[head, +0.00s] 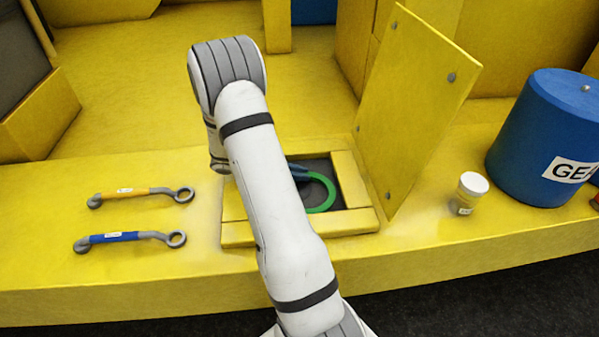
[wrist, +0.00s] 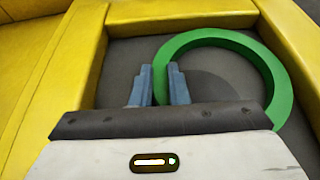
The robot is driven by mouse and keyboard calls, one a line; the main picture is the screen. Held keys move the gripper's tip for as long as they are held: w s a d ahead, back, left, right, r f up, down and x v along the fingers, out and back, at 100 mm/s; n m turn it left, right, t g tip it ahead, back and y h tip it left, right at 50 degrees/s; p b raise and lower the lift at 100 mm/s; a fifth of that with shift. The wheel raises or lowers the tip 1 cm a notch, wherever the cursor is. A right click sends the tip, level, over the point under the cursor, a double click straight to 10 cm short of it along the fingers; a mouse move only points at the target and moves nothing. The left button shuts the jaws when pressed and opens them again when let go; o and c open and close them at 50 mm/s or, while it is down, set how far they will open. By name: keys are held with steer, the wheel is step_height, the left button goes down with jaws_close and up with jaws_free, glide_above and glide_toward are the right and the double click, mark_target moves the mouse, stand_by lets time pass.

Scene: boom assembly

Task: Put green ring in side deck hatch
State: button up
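The green ring (head: 330,190) is inside the open side deck hatch (head: 355,222), over its dark floor. In the wrist view the ring (wrist: 282,85) appears flat within the yellow hatch walls (wrist: 180,18). My gripper (wrist: 159,82) has its two blue fingers on either side of the ring's left band, with the band filling the narrow gap between them. It looks shut on the ring. In the head view my gripper (head: 298,171) is down in the hatch opening, partly hidden behind my arm. Whether the ring touches the floor is hard to tell.
The yellow hatch lid (head: 415,110) stands open to the right of the opening. A white-capped jar (head: 468,194) and a blue drum (head: 545,135) stand farther right.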

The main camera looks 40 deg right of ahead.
steer(key=o, duration=0.5)
steer(key=b+v, duration=0.2)
steer(key=v, duration=0.9)
steer(key=shift+s+b, duration=0.1)
steer(key=shift+b, duration=0.2)
steer(key=shift+a+r, duration=0.1)
steer(key=shift+a, duration=0.2)
steer(key=shift+a+r, duration=0.2)
steer(key=shift+r, duration=0.05)
steer(key=shift+s+a+r+m+t+y, duration=1.85)
steer(key=shift+s+a, duration=1)
steer(key=shift+s, duration=0.35)
steer(key=shift+s+a+r+m+t+y, duration=1.55)
steer(key=shift+s+a+m+y, duration=0.5)
steer(key=shift+s+a, duration=0.95)
steer(key=shift+s+a+r+m+t+y, duration=1.9)
steer(key=shift+s+a, duration=0.75)
steer(key=shift+s, duration=0.75)
steer(key=shift+f, duration=0.25)
